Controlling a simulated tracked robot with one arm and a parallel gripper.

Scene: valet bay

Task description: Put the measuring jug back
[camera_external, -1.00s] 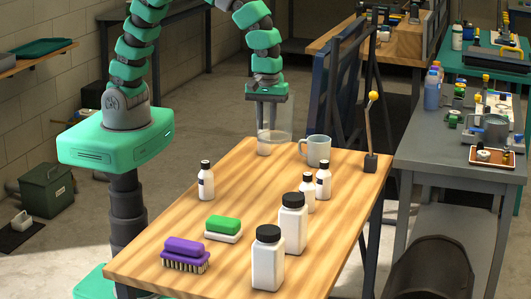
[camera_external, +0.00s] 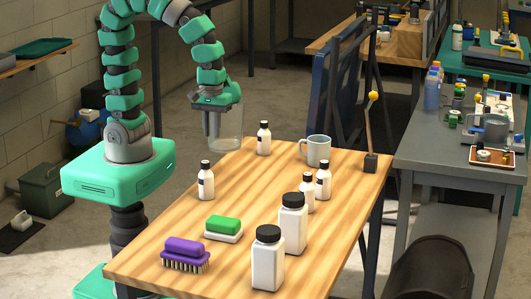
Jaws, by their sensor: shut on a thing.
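The measuring jug (camera_external: 229,124) is a clear, see-through vessel, held in the air near the far left edge of the wooden table (camera_external: 237,232). My gripper (camera_external: 212,132) is shut on the measuring jug, with its fingers pointing down at the jug's left side. The jug appears roughly upright. Its lower part seems to be around the height of the table's far edge; I cannot tell whether it is over the table or just beyond it.
A small white bottle (camera_external: 264,138) and a pale mug (camera_external: 317,150) stand at the table's far end. Another small bottle (camera_external: 206,180), a green sponge (camera_external: 223,224), a purple brush (camera_external: 185,252) and large white bottles (camera_external: 268,262) stand nearer.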

